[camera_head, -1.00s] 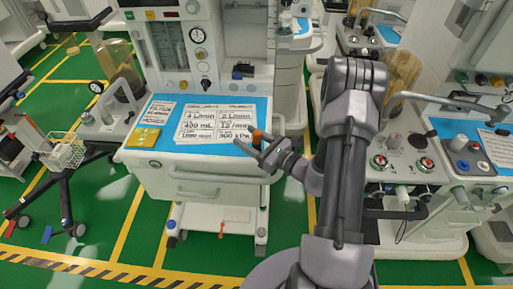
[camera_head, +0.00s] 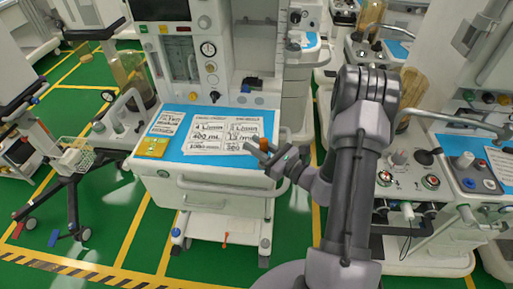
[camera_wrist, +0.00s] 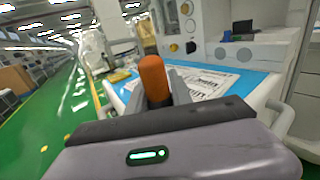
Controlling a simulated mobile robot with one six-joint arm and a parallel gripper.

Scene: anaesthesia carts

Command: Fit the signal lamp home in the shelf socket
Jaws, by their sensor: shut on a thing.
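The signal lamp (camera_wrist: 153,78) has an orange rounded cap and shows upright between my gripper's fingers in the wrist view. Its orange top (camera_head: 264,144) also shows in the head view. My gripper (camera_head: 262,152) is shut on the lamp near the right front of the cart's blue worktop (camera_head: 200,158). The lamp's lower part is hidden by the fingers and my wrist. I cannot make out the shelf socket for certain in either view.
Printed sheets (camera_head: 222,134) and a yellow pad (camera_head: 152,147) lie on the worktop. A cart handle (camera_head: 222,187) juts out in front. Another cart (camera_head: 410,222) stands at the right. Green floor (camera_head: 118,215) is open at the left.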

